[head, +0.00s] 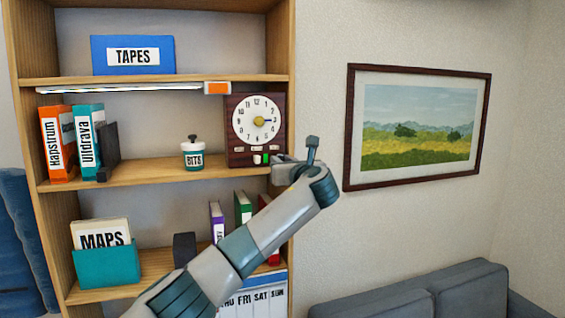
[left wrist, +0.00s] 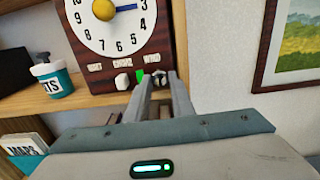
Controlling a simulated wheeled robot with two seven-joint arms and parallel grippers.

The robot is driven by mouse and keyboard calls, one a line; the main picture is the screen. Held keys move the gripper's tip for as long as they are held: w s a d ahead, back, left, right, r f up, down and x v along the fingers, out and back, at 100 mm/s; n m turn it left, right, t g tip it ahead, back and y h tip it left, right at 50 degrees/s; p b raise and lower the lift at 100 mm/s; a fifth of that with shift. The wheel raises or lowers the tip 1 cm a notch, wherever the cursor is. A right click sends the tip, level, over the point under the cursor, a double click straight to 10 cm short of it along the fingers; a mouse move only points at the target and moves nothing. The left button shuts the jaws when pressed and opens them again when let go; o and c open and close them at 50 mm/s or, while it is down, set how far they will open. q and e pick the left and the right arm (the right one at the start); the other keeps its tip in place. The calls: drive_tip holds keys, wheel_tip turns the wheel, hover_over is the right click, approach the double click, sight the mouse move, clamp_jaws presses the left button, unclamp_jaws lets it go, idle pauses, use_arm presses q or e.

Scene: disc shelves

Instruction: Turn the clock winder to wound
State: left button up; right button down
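The clock (head: 257,140) is a dark red-brown box with a white dial, standing on the middle shelf; its lower half also shows in the left wrist view (left wrist: 110,60). My left gripper (left wrist: 161,80) is at the clock's lower right corner, fingers apart, with the winder between the fingertips in the picture. I cannot tell whether they touch it. In the head view, my gripper (head: 279,165) hides that corner. My right gripper is not in view.
A white bar with an orange end (head: 217,88) runs under the shelf above. A framed picture (head: 418,125) hangs on the wall to the right, above a grey sofa (head: 420,292).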

use_arm(q)
drive_tip(key=o, duration=0.4)
drive_tip(key=shift+f, duration=0.2)
drive_tip(key=shift+r, duration=0.1)
drive_tip(key=shift+s, duration=0.15)
drive_tip(key=b+v, duration=0.9)
drive_tip(key=v, duration=0.8)
